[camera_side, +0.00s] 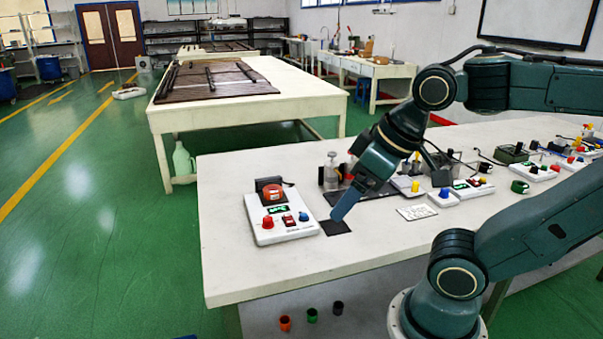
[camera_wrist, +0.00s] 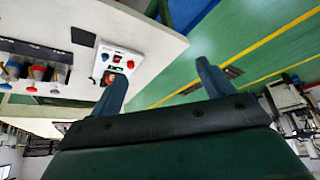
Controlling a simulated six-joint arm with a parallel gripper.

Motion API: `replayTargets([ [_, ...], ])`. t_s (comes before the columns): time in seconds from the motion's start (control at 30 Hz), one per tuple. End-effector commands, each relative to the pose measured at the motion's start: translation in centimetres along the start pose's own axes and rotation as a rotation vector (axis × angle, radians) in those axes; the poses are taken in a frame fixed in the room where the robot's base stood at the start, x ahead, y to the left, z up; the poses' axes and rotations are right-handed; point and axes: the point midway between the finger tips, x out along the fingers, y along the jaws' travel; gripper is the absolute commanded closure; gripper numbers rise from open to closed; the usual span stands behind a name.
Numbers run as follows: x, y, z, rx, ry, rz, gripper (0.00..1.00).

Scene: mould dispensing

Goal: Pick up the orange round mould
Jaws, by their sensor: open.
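A small round orange cup-shaped mould (camera_side: 285,323) stands at the bottom of the side view, on a light grey surface below the white tabletop (camera_side: 230,270). A green one (camera_side: 312,315) and a dark one (camera_side: 338,308) stand to its right in a row. My gripper (camera_side: 338,212) points down and tilted above the tabletop, over a black square pad (camera_side: 335,227), well away from the orange mould. In the wrist view my gripper (camera_wrist: 163,80) has its two fingers wide apart with nothing between them. I cannot make out the moulds in the wrist view.
A white device (camera_side: 281,228) with a red knob and green display stands left of my gripper; it also shows in the wrist view (camera_wrist: 122,62). Bottles, a white card (camera_side: 417,212) and more devices crowd the table to the right. The tabletop's front left is clear.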

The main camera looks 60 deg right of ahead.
Motion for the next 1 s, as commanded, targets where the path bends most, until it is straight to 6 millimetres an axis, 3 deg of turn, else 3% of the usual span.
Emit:
replayTargets([
  [0.27, 0.0, 0.0, -0.1, 0.001, 0.000, 0.000, 0.20],
  [0.47, -0.2, 0.2, -1.2, 0.018, -0.013, 0.006, 0.20],
  [0.67, -0.5, 1.0, -4.2, 0.065, -0.045, 0.022, 0.20],
  [1.0, 0.2, 3.6, -11.5, 0.184, -0.122, 0.057, 0.20],
])
